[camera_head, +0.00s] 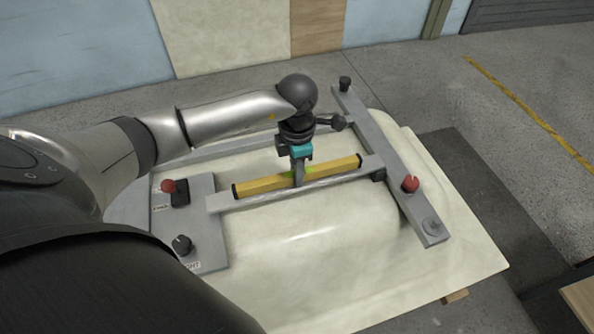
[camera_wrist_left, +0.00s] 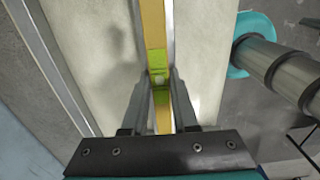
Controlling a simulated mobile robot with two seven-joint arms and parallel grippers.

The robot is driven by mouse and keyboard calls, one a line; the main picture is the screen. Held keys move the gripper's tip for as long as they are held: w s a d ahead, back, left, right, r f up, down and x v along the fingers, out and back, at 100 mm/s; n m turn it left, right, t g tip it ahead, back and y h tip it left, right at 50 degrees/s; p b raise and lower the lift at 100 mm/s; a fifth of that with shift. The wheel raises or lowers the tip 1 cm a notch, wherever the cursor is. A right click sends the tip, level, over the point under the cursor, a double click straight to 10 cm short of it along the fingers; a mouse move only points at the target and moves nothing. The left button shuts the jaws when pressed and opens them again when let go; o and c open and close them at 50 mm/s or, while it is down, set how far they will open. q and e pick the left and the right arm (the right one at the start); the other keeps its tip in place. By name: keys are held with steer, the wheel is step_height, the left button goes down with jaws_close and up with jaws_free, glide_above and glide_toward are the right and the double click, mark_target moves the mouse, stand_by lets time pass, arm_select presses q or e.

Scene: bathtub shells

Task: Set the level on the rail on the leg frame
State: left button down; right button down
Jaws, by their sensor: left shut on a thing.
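The level (camera_head: 258,186) is a long yellow bar with black end caps and a green vial window near its middle. It lies along the rail (camera_head: 335,180), a grey bar of the leg frame (camera_head: 395,172), and looks to be on it or just above; I cannot tell if they touch. My left gripper (camera_head: 299,180) comes from above and is shut on the level near its middle. In the left wrist view the fingers (camera_wrist_left: 160,85) stand either side of the level (camera_wrist_left: 154,30) by the green vial. My right gripper is not in view.
The leg frame lies on an upturned cream tub shell (camera_head: 310,235). A plate with a red knob (camera_head: 168,186) and a black knob (camera_head: 182,244) is at the left. Another red knob (camera_head: 410,184) sits on the right crossbar. Grey floor is open at the right.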

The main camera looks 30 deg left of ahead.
arm_select(q)
steer(key=c, duration=0.7)
jaws_free()
steer(key=shift+f, duration=0.1)
step_height(320, 180, up, 12)
steer(key=shift+r+p, duration=0.1)
steer(key=shift+p, duration=0.45)
